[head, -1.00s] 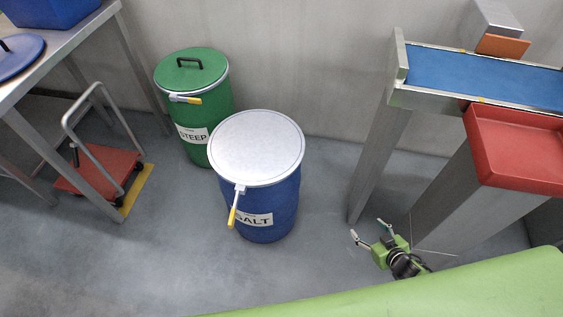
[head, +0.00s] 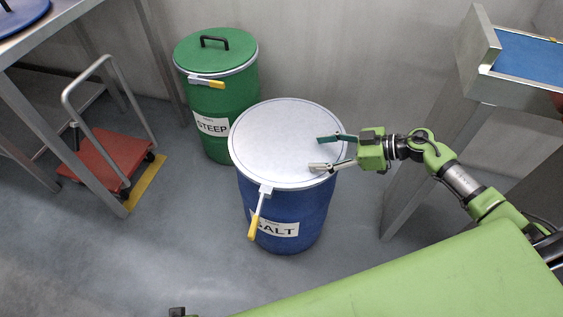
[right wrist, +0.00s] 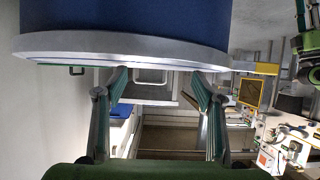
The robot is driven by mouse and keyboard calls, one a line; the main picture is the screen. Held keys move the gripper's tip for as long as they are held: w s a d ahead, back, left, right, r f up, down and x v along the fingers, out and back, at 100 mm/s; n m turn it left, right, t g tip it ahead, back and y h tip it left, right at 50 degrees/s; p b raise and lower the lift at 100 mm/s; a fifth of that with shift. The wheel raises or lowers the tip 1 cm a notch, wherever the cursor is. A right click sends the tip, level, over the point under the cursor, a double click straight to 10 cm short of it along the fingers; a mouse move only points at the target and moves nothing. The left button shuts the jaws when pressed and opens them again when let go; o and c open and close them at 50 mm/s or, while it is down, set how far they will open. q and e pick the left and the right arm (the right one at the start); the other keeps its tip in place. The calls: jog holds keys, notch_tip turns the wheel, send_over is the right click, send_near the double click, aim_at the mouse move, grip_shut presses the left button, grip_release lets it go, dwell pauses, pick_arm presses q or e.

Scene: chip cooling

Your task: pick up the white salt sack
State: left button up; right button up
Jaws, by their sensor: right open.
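I see no white sack that I can make out. A blue drum (head: 285,215) labelled SALT stands on the floor in the head view, with a flat whitish round top (head: 275,140) and a yellow-tipped lever on its rim. My right gripper (head: 318,153) reaches in from the right, fingers apart and empty, over the right part of that top. I cannot tell whether it touches. In the right wrist view the drum's pale rim (right wrist: 130,47) crosses close to the open fingers (right wrist: 160,88). My left gripper cannot be made out.
A green drum (head: 216,120) labelled STEEP stands behind left. A red cart (head: 108,160) is beside a metal table (head: 70,20) at left. A metal stand with a blue surface (head: 530,65) is at right. Bare floor (head: 190,225) lies left of the blue drum.

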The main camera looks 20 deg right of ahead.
aim_at(283, 155)
jog(key=x, duration=0.4)
jog(key=shift+w+a+f, duration=0.1)
jog(key=shift+w+f, duration=0.05)
jog(key=b+x, duration=0.1)
jog(key=x, duration=0.4)
jog(key=shift+s+a+b, duration=0.2)
jog(key=shift+b, duration=0.2)
pick_arm(q)
notch_tip(283, 155, up, 7)
jog(key=w, duration=0.2)
pick_arm(e)
jog(key=shift+w+a, duration=0.15)
jog(key=shift+a, duration=0.1)
pick_arm(q)
jog(key=shift+d, duration=0.1)
pick_arm(e)
jog(key=c, duration=1.6)
